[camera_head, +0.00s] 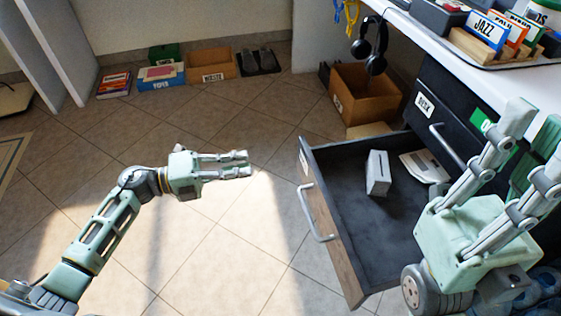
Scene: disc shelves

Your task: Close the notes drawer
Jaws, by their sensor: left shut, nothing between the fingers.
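An open drawer (348,262) sticks out from a dark cabinet, right of centre. Its wooden front has a silver bar handle (311,214) and a small white label whose text I cannot read. Inside it lie a white box (378,173) and a pale flat item (424,167) near the back. My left gripper (249,164) is shut and empty over the floor, left of the drawer front and apart from it. My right gripper (533,124) is large at the right, in front of the cabinet, hiding part of the drawer's right side.
The cabinet's upper drawer (426,105), labelled DESK, looks closed. A white desktop (420,38) with a JAZZ card rack (483,38) overhangs it. Headphones (369,48) hang above a cardboard box (361,100). Bins (212,67) line the wall. Floor left of the drawer is clear.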

